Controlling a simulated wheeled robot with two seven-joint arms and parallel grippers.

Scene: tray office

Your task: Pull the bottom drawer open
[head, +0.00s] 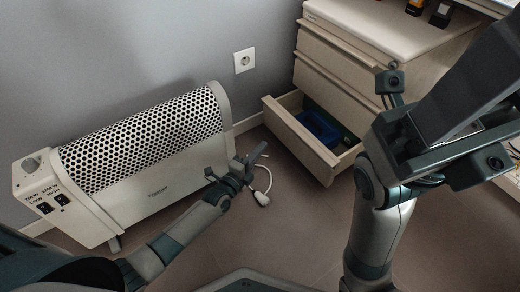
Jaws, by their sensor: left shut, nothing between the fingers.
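The bottom drawer (308,148) of the light wood cabinet stands pulled out at the lower front. Its front panel is clear of the cabinet and its inside shows, with a blue object (320,127) in it. My left gripper (258,158) is shut and empty, to the left of the drawer front and apart from it, above the floor. My right arm comes up at the right, in front of part of the cabinet. I cannot make out its fingers.
A white heater (150,150) with a perforated top stands along the wall at the left. A white plug and cord (262,197) lie close to my left gripper. A wall socket (244,60) is above. The cabinet's upper drawers (335,65) are closed. Floor is free before the open drawer.

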